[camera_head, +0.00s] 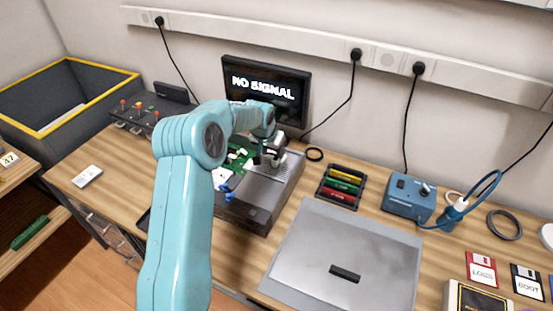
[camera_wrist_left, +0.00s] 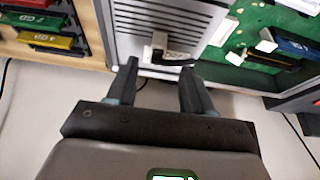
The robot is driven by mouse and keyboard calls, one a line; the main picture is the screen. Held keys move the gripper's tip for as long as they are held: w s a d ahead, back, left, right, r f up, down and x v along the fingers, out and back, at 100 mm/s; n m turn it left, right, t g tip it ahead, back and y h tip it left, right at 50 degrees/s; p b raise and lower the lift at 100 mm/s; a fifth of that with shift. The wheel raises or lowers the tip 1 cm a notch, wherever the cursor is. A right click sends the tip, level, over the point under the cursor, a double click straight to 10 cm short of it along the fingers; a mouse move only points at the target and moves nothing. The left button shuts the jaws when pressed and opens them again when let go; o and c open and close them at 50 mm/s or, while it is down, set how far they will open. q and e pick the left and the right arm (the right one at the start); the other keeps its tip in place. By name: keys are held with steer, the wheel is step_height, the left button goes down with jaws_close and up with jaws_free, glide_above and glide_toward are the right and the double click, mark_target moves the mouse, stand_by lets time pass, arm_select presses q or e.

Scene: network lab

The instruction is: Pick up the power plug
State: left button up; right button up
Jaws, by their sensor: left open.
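My left gripper (camera_head: 276,150) reaches over the back of an open grey equipment case (camera_head: 262,192). In the left wrist view the gripper (camera_wrist_left: 160,70) is open, with its two dark fingers apart. A small black piece with a pale block (camera_wrist_left: 177,57) shows at the case edge, just beyond and between the fingertips; it looks like the power plug, but I cannot tell for sure. The fingers do not appear closed on it. In the head view my arm and gripper hide that spot. My right gripper is not in view.
A monitor reading NO SIGNAL (camera_head: 268,90) stands behind the case. A rack of coloured modules (camera_head: 341,186) and a grey panel (camera_head: 345,245) lie to the right. A blue box (camera_head: 408,198) stands farther right. Black cords hang from wall plugs (camera_head: 357,54).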

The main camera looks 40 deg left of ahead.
mark_target(276, 158)
arm_select(q)
steer(key=p+x, duration=0.1)
steer(key=x, duration=0.4)
steer(key=shift+w+d+f, duration=0.1)
steer(key=shift+w, duration=0.05)
steer(key=shift+d, duration=0.1)
jaws_close()
steer(key=shift+r, duration=0.25)
